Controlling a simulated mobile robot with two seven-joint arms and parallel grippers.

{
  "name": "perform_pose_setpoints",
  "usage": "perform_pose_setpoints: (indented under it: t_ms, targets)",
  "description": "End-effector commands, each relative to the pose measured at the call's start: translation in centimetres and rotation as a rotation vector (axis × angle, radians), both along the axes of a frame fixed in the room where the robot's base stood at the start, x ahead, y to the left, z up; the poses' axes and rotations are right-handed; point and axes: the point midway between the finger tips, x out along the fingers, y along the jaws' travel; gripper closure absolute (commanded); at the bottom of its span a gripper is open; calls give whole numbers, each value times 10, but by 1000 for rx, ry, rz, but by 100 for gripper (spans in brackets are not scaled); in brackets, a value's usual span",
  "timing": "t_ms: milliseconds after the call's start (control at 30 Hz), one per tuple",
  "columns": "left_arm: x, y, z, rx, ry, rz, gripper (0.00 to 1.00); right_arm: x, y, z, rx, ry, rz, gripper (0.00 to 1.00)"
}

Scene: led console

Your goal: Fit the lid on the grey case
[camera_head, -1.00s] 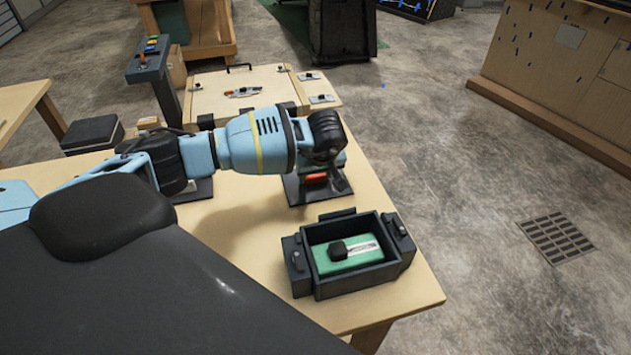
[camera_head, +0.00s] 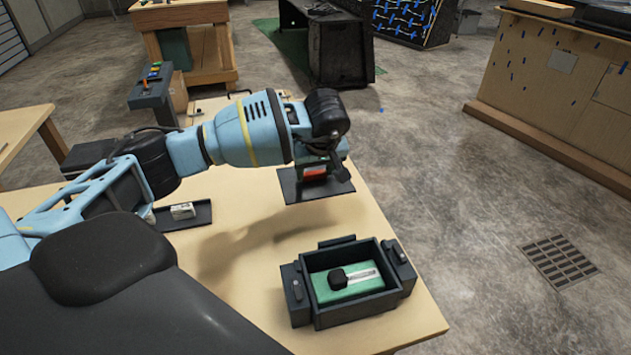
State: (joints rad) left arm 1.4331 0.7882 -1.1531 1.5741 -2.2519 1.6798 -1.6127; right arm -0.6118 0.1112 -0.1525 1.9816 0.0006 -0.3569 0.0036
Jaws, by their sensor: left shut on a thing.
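The grey case (camera_head: 318,318) stands open on the table near its right end, with a latch block on each short side. A green board (camera_head: 345,292) with a black part and a pale strip lies inside it. My left gripper (camera_head: 318,170) is shut on the dark flat lid (camera_head: 290,188), gripping at its top near a red patch. The lid hangs roughly level above the table, behind the case and apart from it. The gripper's fingers are partly hidden by my wrist. My right gripper is not in view.
A dark tray (camera_head: 200,218) with a small white block (camera_head: 182,211) lies on the table (camera_head: 232,250) to the left. A post with coloured buttons (camera_head: 152,85) stands behind. The table is clear between tray and case.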

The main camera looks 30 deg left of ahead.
Motion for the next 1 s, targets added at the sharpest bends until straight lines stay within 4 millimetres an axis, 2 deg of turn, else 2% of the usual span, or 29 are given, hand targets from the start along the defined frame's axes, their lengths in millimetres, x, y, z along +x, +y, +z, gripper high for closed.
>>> perform_pose_setpoints:
  t_ms: [233, 367, 467, 700, 900, 1000]
  targets:
    - [-2, -3, 5, -2, 0, -15, 72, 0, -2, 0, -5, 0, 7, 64]
    - [-11, -20, 10, -6, -3, -102, 72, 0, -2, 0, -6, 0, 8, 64]
    - [-28, -42, 16, -11, -3, -227, 72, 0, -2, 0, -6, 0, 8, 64]
    - [-89, -99, 32, -11, -4, -587, 72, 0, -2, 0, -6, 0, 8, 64]
    - [-132, -125, 39, -4, -1, -793, 72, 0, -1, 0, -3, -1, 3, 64]
    - [-143, -130, 40, -2, 0, -844, 72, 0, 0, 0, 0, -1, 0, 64]
